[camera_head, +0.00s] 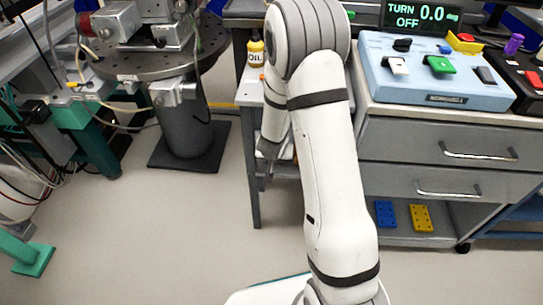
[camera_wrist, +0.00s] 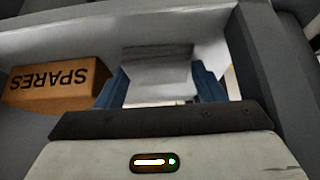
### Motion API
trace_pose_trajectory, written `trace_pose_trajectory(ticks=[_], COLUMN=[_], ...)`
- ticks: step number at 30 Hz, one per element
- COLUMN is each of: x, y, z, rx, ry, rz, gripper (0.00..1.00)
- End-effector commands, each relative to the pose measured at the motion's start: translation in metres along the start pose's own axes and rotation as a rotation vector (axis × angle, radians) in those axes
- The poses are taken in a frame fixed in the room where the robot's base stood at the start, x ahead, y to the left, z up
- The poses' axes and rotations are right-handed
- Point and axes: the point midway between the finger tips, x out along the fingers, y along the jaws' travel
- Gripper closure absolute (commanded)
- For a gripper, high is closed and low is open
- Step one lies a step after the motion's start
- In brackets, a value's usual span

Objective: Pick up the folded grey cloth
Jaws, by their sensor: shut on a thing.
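The folded grey cloth (camera_wrist: 158,72) is in the middle of the wrist view, a pale grey layered block. My gripper (camera_wrist: 160,85) is shut on it, with one blue finger at each side of the cloth. The cloth's far side and underside are hidden. I cannot tell whether it still touches the surface below. In the head view the cloth does not show, and my arm covers much of the area around the small side table.
In the wrist view, an orange-brown SPARES box (camera_wrist: 58,86) stands close left of my gripper, and a grey frame post (camera_wrist: 258,55) is close right.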

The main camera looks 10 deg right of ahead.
Motion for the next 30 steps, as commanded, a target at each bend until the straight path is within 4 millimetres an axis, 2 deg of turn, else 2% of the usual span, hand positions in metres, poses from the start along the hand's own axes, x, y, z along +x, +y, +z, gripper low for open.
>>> trace_pose_trajectory(ticks=[7, 14, 17, 30], x=[-0.011, -0.034, -0.04, -0.095], y=[0.0, 0.0, -0.001, -0.001], z=[-0.007, -0.022, -0.002, 0.081], rx=[0.001, 0.0, -0.003, -0.005], ry=[0.0, 0.001, -0.002, -0.003], rz=[0.0, 0.0, 0.0, -0.001], gripper=[0.59, 0.59, 0.59, 0.59])
